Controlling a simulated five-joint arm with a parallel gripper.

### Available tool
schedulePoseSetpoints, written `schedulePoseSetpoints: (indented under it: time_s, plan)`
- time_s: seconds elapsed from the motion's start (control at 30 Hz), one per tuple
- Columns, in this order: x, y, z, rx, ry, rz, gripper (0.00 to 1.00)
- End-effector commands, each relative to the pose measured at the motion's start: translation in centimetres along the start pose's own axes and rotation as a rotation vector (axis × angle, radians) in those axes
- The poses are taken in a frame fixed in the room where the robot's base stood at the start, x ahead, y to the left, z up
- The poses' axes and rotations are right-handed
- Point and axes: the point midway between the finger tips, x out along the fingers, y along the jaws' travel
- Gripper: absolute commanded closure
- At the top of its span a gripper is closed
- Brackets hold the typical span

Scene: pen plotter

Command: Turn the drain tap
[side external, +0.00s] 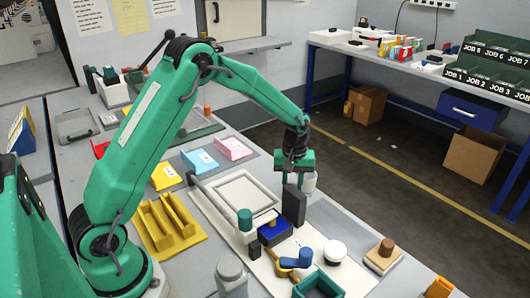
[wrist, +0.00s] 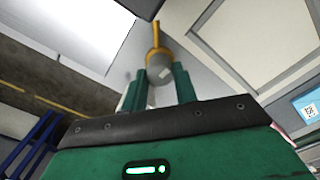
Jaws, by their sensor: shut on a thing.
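My gripper (wrist: 159,78) has its green fingers on either side of a grey cylinder with an orange collar and a thin orange end, which I take to be the drain tap (wrist: 156,36). In the side view my gripper (side external: 296,176) points down beside the plotter bed (side external: 212,205). A pale cylinder (side external: 310,183) shows at its right finger. A dark upright block (side external: 293,206) stands in front and hides part of the fingers. The orange part cannot be made out at the gripper in the side view.
A yellow rack (side external: 162,230) stands at left. The floor (side external: 385,165) beyond the bench is open.

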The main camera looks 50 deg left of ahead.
Motion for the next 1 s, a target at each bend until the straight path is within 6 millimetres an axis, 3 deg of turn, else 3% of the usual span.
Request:
schedulePoseSetpoints:
  time_s: [1.0]
  plan:
    - [-0.16, 0.13, 0.02, 0.909, 0.001, 0.000, 0.94]
